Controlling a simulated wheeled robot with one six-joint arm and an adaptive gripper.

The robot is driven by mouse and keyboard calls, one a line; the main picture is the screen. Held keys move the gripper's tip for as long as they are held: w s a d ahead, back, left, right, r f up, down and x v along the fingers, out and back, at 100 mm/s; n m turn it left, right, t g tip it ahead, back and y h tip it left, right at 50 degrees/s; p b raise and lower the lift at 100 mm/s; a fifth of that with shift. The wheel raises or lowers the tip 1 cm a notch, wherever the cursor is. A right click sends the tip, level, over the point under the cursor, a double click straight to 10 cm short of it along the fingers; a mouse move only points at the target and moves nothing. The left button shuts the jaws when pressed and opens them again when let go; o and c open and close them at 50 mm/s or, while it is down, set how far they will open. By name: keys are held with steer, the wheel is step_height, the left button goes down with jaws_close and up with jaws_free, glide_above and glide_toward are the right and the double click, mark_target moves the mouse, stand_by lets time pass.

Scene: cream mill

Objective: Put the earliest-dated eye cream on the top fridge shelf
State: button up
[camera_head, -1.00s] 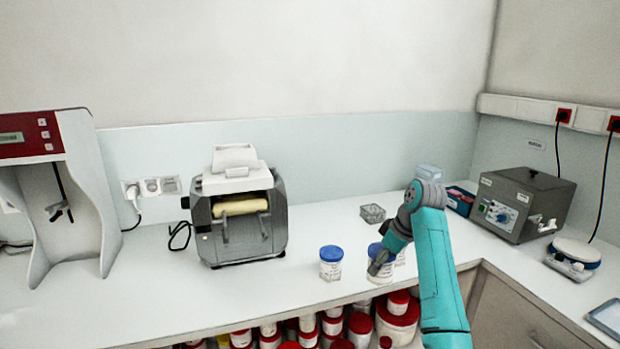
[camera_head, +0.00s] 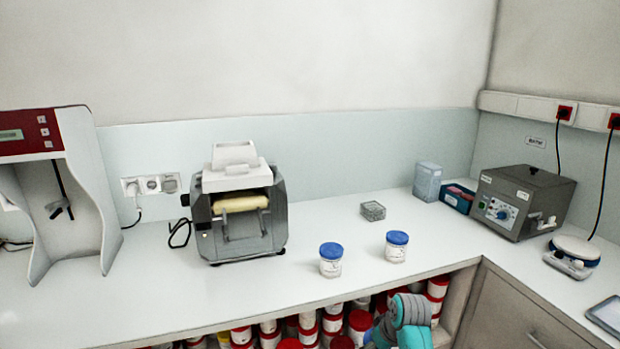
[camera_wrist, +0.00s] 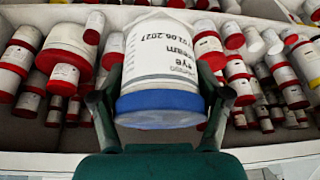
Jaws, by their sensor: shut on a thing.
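My gripper (camera_wrist: 160,82) is shut on a white jar (camera_wrist: 160,55) with a blue lid (camera_wrist: 160,108). In the wrist view its label is upside down and reads "eye cream" with a date ending in 06.2027; the first digits are unclear. Two similar blue-lidded jars stand upright on the counter in the head view, a left jar (camera_head: 330,268) and a right jar (camera_head: 396,253); their dates are too small to read. My arm is low at the front edge of the counter, and the gripper is mostly hidden there. No fridge shows.
Many red-lidded containers (camera_head: 308,322) fill the shelf under the counter (camera_head: 150,300). A roller mill (camera_head: 238,240) stands behind the left jar. A small grey box (camera_head: 372,211), a blue bin (camera_head: 457,199) and a grey device (camera_head: 522,205) stand further right.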

steer(key=s+f+m+t+h, duration=0.1)
steer(key=s+f+m, duration=0.4)
steer(key=s+f, duration=1.1)
steer(key=shift+s+d+f+h, duration=0.4)
steer(key=shift+s+h, duration=0.1)
steer(key=shift+s, duration=1.5)
